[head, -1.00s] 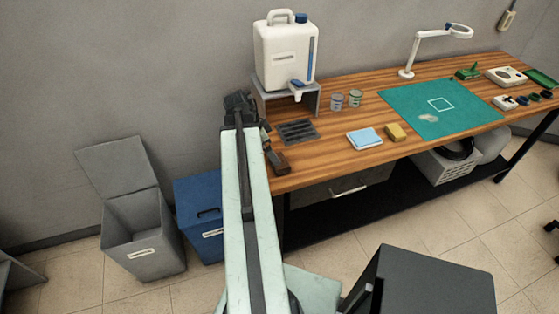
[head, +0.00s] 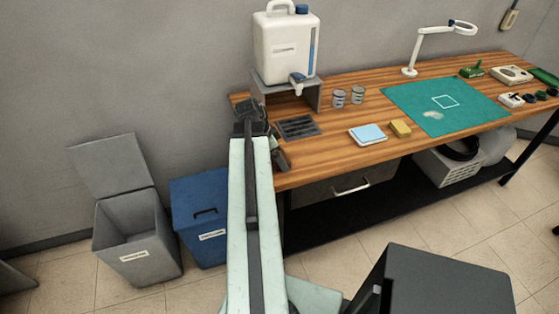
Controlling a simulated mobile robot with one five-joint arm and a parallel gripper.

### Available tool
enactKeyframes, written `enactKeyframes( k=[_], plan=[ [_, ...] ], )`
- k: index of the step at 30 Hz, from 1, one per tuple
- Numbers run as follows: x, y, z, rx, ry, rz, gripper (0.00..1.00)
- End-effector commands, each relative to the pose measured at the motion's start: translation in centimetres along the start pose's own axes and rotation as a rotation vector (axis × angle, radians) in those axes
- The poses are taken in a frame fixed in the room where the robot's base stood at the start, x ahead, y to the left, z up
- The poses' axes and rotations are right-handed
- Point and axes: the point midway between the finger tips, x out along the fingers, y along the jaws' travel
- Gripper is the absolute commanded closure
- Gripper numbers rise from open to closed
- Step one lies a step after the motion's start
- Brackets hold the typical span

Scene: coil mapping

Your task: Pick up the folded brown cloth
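My arm reaches forward over the left end of the wooden bench. My dark gripper (head: 280,157) is low at the bench's front left edge, beside the dark slotted tray. Its fingers are small and partly covered by my own arm, so I cannot tell whether they are open or shut. I cannot make out the folded brown cloth clearly now; the spot where a brown piece showed earlier is covered by my gripper. I cannot tell whether the gripper touches it.
A grey bin (head: 140,245) and blue bin (head: 203,210) stand left.

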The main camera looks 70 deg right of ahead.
Motion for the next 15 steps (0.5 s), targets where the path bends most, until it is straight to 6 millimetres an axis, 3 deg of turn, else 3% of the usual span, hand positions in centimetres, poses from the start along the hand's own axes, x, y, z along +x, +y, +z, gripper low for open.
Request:
enactKeyframes(
  k=[1,4,5,15],
  plan=[
    [-0.03,0.00,0.00,0.000,0.000,0.000,0.25],
    [-0.03,0.00,0.00,0.000,0.000,0.000,0.53],
    [-0.03,0.00,0.00,0.000,0.000,0.000,0.58],
    [-0.74,0.00,-0.29,0.000,0.000,0.000,0.58]
  ],
)
